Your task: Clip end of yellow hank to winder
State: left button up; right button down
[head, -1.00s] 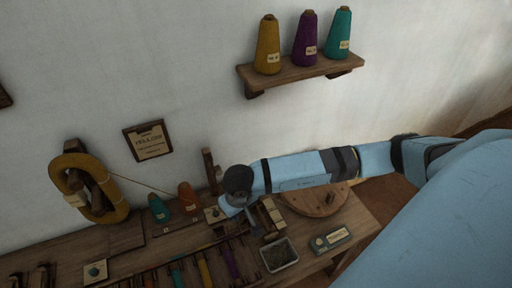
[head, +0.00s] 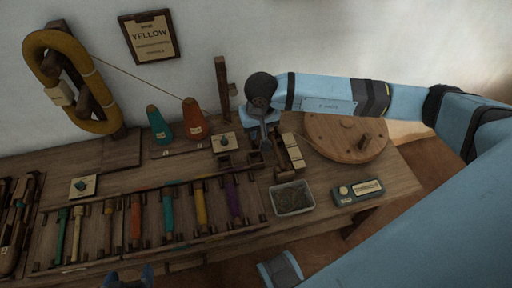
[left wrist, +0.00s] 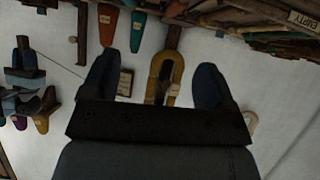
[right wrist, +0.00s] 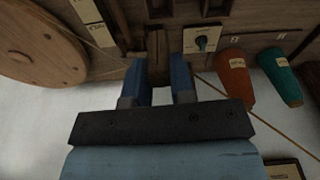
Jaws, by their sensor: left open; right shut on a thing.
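The yellow hank (head: 38,48) hangs on a wooden holder at the left wall; the left wrist view shows it too (left wrist: 178,72). A thin yarn (head: 140,77) slants from it behind the orange cone. In the right wrist view the yarn (right wrist: 252,118) runs up to my right gripper (right wrist: 158,85). My right gripper (head: 265,135) is shut at the wooden post and blocks; the held yarn end is hidden between the fingers. The round wooden winder (head: 335,138) with a handle lies just right of it. My left gripper (head: 130,278) is open and empty at the bottom edge.
Orange (head: 195,118) and teal (head: 158,125) cones stand left of my right gripper. A grey tray (head: 292,198) and a small labelled box (head: 358,190) sit in front of the winder. Racked coloured bobbins (head: 200,205) fill the bench front. A YELLOW board (head: 150,37) hangs above.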

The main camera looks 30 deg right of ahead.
jog(key=shift+m, duration=0.4)
jog(key=shift+w+d+f+b, duration=0.1)
jog(key=shift+w+f+b, duration=0.25)
jog(key=shift+f+b, duration=1.45)
jog(key=shift+w+d+f+b, duration=0.1)
jog(key=shift+w+f+b, duration=0.25)
jog(key=shift+f+b, duration=1.4)
jog(key=shift+w+d+f+b, duration=0.1)
jog(key=shift+w+f+b, duration=0.25)
jog(key=shift+f+b, duration=1.45)
jog(key=shift+f, duration=1.1)
pick_arm(q)
jog(key=w+d+f+t, duration=0.1)
jog(key=d+f+t+h, duration=0.1)
jog(key=f, duration=0.1)
jog(key=shift+w+d+h, duration=0.3)
jog(key=shift+w, duration=0.1)
pick_arm(e)
jog(key=shift+a, duration=0.1)
pick_arm(q)
jog(key=shift+s+f, duration=0.1)
jog(key=shift+f, duration=0.05)
